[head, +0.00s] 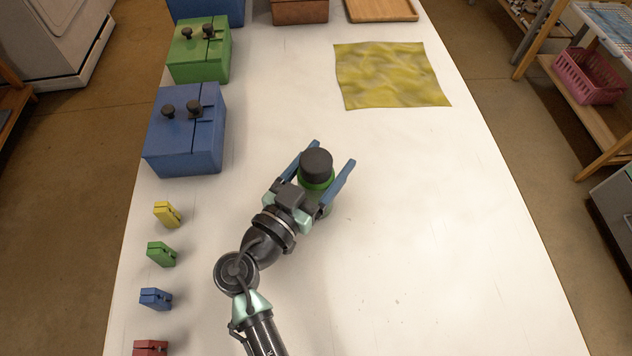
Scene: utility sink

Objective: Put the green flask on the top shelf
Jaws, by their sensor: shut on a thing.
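The green flask (316,180) has a black cap and a green band. It is upright near the middle of the white table, seen from above. My gripper (332,154) has its two blue fingers on either side of the flask and is shut on it. My gripper hides part of the flask's lower body, and I cannot tell whether its base touches the table. A wooden shelf unit (588,121) stands at the right, partly cut off by the picture's edge. A pink basket (590,75) sits on one of its lower boards.
Blue (183,140) and green (198,58) boxes with black knobs line the table's left side. Several small coloured blocks, including a yellow one (167,214), lie nearer. A yellow-green cloth (390,75) and a wooden tray (381,9) lie farther back. The table's right side is clear.

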